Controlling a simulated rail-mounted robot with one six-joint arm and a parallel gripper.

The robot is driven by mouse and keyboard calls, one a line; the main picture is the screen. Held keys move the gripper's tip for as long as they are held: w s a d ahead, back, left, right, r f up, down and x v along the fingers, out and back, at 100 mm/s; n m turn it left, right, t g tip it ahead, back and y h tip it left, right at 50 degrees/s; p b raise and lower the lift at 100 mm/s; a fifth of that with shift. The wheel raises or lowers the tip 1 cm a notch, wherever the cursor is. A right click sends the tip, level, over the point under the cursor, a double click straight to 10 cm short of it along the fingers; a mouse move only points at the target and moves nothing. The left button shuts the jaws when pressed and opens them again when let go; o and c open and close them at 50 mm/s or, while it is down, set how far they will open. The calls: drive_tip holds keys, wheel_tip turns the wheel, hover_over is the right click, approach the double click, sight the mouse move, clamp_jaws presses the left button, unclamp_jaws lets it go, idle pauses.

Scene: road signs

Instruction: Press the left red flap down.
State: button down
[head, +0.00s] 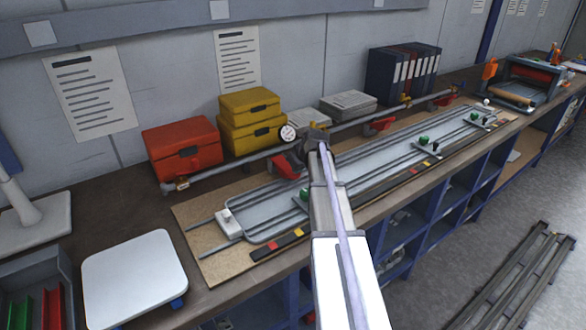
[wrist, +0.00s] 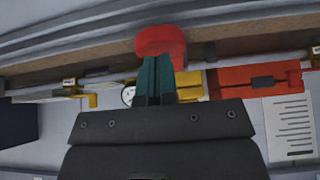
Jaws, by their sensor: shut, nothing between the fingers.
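The left red flap (head: 286,166) hangs on the long rail at the back of the bench, in front of the yellow boxes. It is partly hidden by my arm in the head view. In the wrist view the red flap (wrist: 160,38) is right at the tips of my gripper (wrist: 158,60). The two teal fingers are together and hold nothing. They overlap the flap's edge in the picture; I cannot tell whether they touch it. Two more red flaps, a middle one (head: 380,124) and a right one (head: 446,98), sit further along the rail.
A round gauge (head: 288,133) stands on the rail close to my gripper. A red toolbox (head: 182,148) and yellow boxes (head: 249,119) stand behind the rail. A long grey tray (head: 260,208) with green-knobbed carriages lies in front of it.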

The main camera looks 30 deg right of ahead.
drive_tip(key=shift+s+f, duration=0.2)
drive_tip(key=shift+f, duration=0.2)
idle(0.3)
wheel_tip(320, 180, up, 6)
drive_tip(key=p, duration=0.5)
drive_tip(key=shift+f, duration=0.2)
drive_tip(key=s+f+p+v, duration=0.1)
drive_tip(key=p+v, duration=0.5)
drive_tip(key=v, duration=0.2)
drive_tip(key=shift+s+r+p, duration=0.3)
drive_tip(key=shift+s, duration=0.15)
